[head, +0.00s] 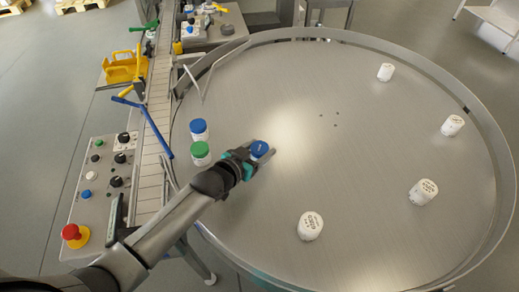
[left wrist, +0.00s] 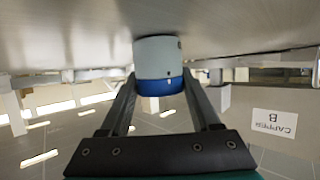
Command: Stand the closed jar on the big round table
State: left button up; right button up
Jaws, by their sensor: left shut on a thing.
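My left gripper (head: 255,157) is shut on a white jar with a blue lid (head: 260,148), over the left part of the big round table (head: 290,85). In the left wrist view the jar (left wrist: 158,62) sits between the two fingers, upside down in the picture, with its blue lid on. It looks upright, its base at or just above the metal table top (left wrist: 60,30); I cannot tell whether it touches. My right gripper is not in view.
Another blue-lidded jar (head: 198,127) and a green-lidded jar (head: 200,152) stand at the table's left side, near the conveyor (head: 152,150). Several white jars, such as this one (head: 310,226), stand along the right and front. A raised rim (head: 484,121) rings the table; its middle is clear.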

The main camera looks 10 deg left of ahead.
pick_arm(q)
jog(key=shift+f, duration=0.1)
jog(key=o, duration=1.4)
jog(key=shift+s+r, duration=0.2)
jog(key=shift+p+v, duration=0.7)
jog(key=shift+v, duration=2.9)
